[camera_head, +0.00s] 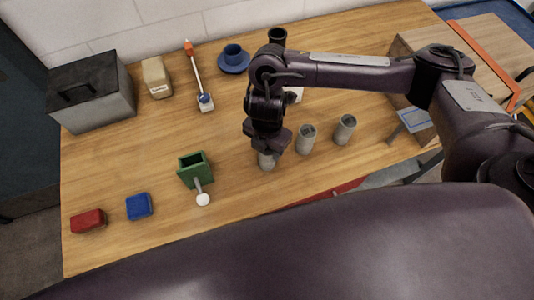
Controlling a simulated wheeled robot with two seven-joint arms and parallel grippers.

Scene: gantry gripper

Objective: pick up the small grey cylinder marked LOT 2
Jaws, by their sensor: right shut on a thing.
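Three small grey cylinders stand in a row on the wooden table in the head view. My right gripper (266,147) points down over the left cylinder (267,161) and is shut on it. The gripper hides the top of this cylinder. The middle cylinder (306,140) and the right cylinder (345,129) stand free to the right of the gripper. Markings on the cylinders are too small to read, so I cannot tell which is LOT 2. My left gripper is not in view.
A green box (195,170) with a white-ended handle, a blue block (139,206) and a red block (88,221) are to the left. The table's centre-left is clear.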

